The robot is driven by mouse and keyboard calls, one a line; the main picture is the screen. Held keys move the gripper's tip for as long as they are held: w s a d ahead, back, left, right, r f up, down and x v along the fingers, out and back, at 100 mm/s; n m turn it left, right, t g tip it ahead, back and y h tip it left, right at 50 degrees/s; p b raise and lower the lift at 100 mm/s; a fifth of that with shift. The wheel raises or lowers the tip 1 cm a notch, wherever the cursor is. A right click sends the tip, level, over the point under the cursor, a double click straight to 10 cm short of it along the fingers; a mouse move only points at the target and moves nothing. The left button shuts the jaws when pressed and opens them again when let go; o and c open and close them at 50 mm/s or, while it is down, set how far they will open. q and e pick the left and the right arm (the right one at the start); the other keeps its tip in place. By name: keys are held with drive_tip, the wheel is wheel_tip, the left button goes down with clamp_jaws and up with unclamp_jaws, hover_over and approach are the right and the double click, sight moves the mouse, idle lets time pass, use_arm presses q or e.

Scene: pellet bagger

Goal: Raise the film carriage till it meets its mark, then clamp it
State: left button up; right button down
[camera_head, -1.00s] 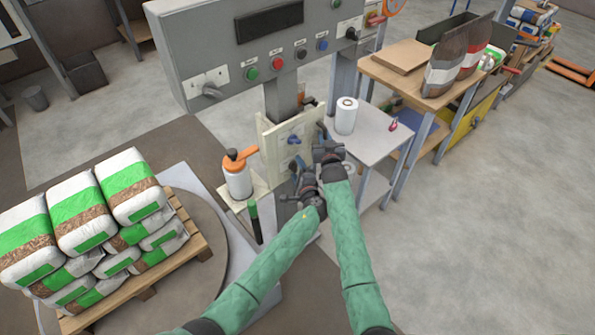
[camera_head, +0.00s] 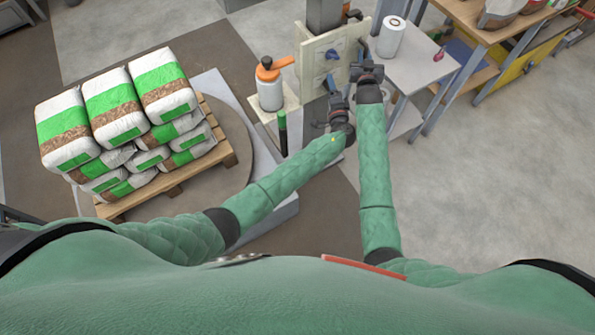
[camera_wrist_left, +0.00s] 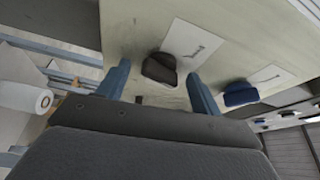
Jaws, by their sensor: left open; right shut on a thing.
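The film carriage seems to be the cream upright plate (camera_head: 313,62) with a blue knob (camera_head: 332,54) on its face. In the left wrist view the cream plate (camera_wrist_left: 130,25) carries a black knob (camera_wrist_left: 160,68), a blue knob (camera_wrist_left: 240,92) and white labels. My left gripper (camera_head: 332,88) is open in front of the plate's lower part. Its two blue fingers stand either side of the black knob; contact cannot be told. My right gripper (camera_head: 366,66) is shut on a dark handle (camera_head: 363,50) at the plate's right side, mostly hidden by the gripper. I cannot make out the mark.
An orange-topped white bottle (camera_head: 269,85) stands on a small shelf left of the plate. A side table (camera_head: 420,65) with a white roll (camera_head: 391,37) is close on the right. Stacked bags (camera_head: 120,110) on a pallet stand at left.

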use_arm(q)
drive_tip(key=s+d+f+n+t+y, duration=0.1)
drive_tip(key=s+d+f+n+y, duration=0.1)
drive_tip(key=s+n, duration=0.3)
drive_tip(key=s+d+f+n+t+y, duration=0.1)
drive_tip(key=s+d+f+n, duration=0.15)
drive_tip(key=s, duration=0.35)
drive_tip(key=s+a+f+n+g+y, duration=0.1)
drive_tip(key=s+a+f+n+g, duration=0.3)
drive_tip(key=s+a+f+g, duration=0.7)
drive_tip(key=shift+s+a+n+g+y, duration=0.35)
drive_tip(key=shift+s+a, duration=1.2)
drive_tip(key=shift+s, duration=0.5)
